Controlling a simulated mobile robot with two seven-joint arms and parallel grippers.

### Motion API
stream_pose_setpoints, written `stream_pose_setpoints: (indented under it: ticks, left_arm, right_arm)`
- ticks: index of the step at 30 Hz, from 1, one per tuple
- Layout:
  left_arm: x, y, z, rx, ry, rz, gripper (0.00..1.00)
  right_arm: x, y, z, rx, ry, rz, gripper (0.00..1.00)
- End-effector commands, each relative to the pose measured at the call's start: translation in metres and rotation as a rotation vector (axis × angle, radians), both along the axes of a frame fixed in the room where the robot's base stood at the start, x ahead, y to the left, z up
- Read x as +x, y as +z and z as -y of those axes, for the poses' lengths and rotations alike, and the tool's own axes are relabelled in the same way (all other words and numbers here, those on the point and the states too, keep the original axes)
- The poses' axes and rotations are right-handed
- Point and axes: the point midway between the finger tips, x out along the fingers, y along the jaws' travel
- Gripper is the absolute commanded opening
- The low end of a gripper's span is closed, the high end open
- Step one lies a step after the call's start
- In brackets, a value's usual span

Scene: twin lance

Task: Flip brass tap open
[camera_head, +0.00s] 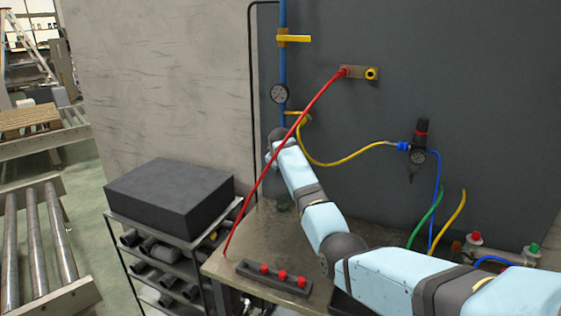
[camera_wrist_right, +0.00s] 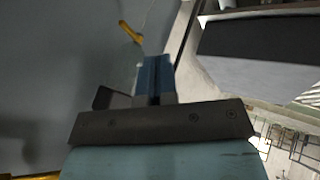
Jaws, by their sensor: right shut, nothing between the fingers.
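A blue pipe (camera_head: 283,65) runs down the dark wall in the head view. A brass-yellow tap (camera_head: 295,39) with its lever pointing right sits high on it. Lower down, a second yellow fitting (camera_head: 298,116) carries a yellow hose; a yellow piece (camera_wrist_right: 130,32) shows beyond my fingers in the wrist view, and I cannot tell surely which one it is. My right gripper (camera_wrist_right: 155,78) is shut and empty, apart from that yellow piece. In the head view its fingers are hidden behind my wrist, near the pipe's lower part, well below the upper tap. My left gripper is out of view.
A dark block (camera_head: 170,195) tops the rack beside the metal bench (camera_head: 225,262).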

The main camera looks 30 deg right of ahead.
Motion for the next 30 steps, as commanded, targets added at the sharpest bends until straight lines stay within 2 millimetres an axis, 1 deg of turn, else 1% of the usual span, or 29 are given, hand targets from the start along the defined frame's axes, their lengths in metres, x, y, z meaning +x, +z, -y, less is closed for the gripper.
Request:
stream_pose_setpoints:
  ticks: [3,6,11,26,28,30]
  left_arm:
    - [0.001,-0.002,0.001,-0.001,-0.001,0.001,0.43]
    - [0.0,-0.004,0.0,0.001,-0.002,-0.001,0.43]
    - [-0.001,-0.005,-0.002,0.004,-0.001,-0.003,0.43]
    - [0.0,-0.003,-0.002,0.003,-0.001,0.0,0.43]
    - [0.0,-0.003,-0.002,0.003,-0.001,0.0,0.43]
    - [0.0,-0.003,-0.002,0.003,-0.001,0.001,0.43]
  right_arm:
    - [-0.009,0.013,-0.006,0.0,0.001,0.002,0.0]
    - [-0.014,0.022,-0.009,0.001,0.0,0.002,0.0]
    - [-0.018,0.027,-0.011,0.001,-0.001,-0.001,0.0]
    - [-0.018,0.027,-0.011,0.001,0.0,-0.001,0.0]
    - [-0.019,0.025,-0.012,0.001,0.0,-0.003,0.0]
    - [-0.024,0.016,-0.014,0.001,-0.001,-0.007,0.0]
